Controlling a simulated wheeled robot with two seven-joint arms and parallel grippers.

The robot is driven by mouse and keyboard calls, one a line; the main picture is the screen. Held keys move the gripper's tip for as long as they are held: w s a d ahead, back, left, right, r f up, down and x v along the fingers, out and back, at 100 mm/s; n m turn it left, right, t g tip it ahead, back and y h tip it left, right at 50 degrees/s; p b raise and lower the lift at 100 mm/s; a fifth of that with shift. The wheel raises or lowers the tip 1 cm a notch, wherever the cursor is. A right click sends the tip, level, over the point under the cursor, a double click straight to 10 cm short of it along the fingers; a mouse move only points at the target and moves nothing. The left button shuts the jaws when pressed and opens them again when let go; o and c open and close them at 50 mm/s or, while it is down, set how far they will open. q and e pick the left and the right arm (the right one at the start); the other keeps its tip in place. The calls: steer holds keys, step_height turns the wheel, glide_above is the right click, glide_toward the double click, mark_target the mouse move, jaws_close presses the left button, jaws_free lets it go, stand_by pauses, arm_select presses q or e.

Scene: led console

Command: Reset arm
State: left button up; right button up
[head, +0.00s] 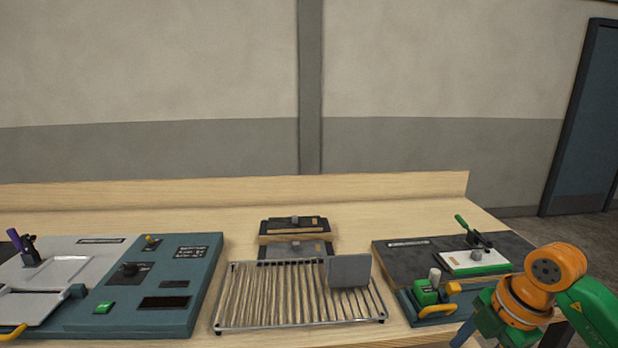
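One of my arms, orange and green (555,285), comes in at the lower right, over the table's right front corner. Its gripper is not clearly visible; the arm runs out of the picture at the bottom. My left arm and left gripper are not in view.
A metal wire rack (240,300) stands mid-table with a grey plate (348,271) upright on it. A black fixture (293,226) lies behind it. A dark board (400,256) with a green-handled clamp (475,232) is at right. A green-and-blue device (426,293) stands near my arm.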

steer(key=w+a+f+t+y, duration=0.1)
steer(key=w+a+f+y, duration=0.15)
steer(key=a+y, duration=0.45)
steer(key=w+a+f+t+y, duration=0.15)
steer(key=a+f+y, duration=0.25)
steer(key=a, duration=0.6)
steer(key=w+d+f+m+t+h, duration=0.1)
steer(key=w+d+f+m+t, duration=0.1)
steer(key=f+m+t, duration=0.25)
steer(key=w+d+f+m+t+h, duration=0.2)
steer(key=f+m+t, duration=0.15)
steer(key=f, duration=0.25)
steer(key=s+d+f+m+g+h, duration=0.2)
steer(key=s+d+f+m+h, duration=0.15)
steer(key=s+f, duration=0.5)
steer(key=s+d+f+m+g+h, duration=0.25)
steer(key=s+f+m+h, duration=0.2)
steer(key=f, duration=0.75)
steer(key=s+f+m+g+h, duration=0.1)
steer(key=s+f+g, duration=0.2)
steer(key=s, duration=1)
steer(key=s+f+m+g+h, duration=0.1)
steer(key=s+f+g, duration=0.3)
steer(key=s, duration=1)
step_height(320, 180, down, 2)
steer(key=shift+a+f, duration=0.2)
steer(key=shift+a, duration=0.2)
